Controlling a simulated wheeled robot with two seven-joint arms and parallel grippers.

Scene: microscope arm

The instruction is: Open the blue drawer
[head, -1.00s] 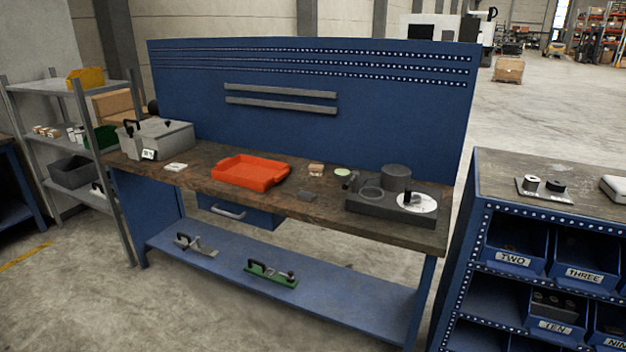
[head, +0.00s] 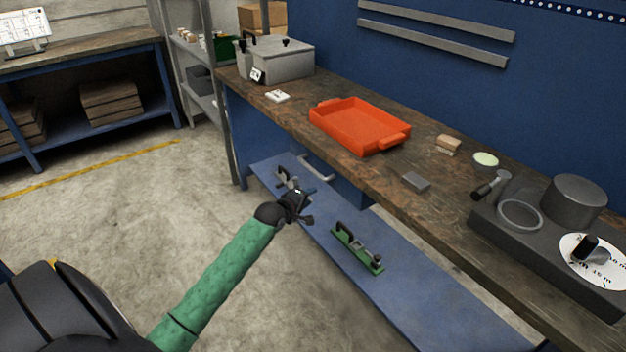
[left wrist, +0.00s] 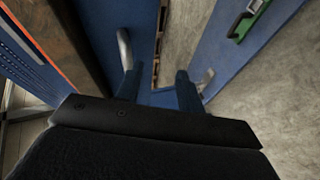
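The blue drawer (head: 350,190) hangs under the wooden workbench top and looks closed. Its curved grey handle (head: 317,167) faces the open floor. My left gripper (head: 303,204) is in front of and below the handle in the head view, apart from it. In the left wrist view, the two fingers of the left gripper (left wrist: 157,80) are spread with nothing between them. A grey bar that looks like the drawer handle (left wrist: 125,48) is beyond the left finger. My right gripper is not in view.
The workbench top (head: 300,95) overhangs the drawer and carries an orange tray (head: 362,125). The lower blue shelf (head: 400,285) holds a green clamp (head: 357,248) and another clamp (head: 290,180) near my gripper. The floor (head: 120,215) in front is clear.

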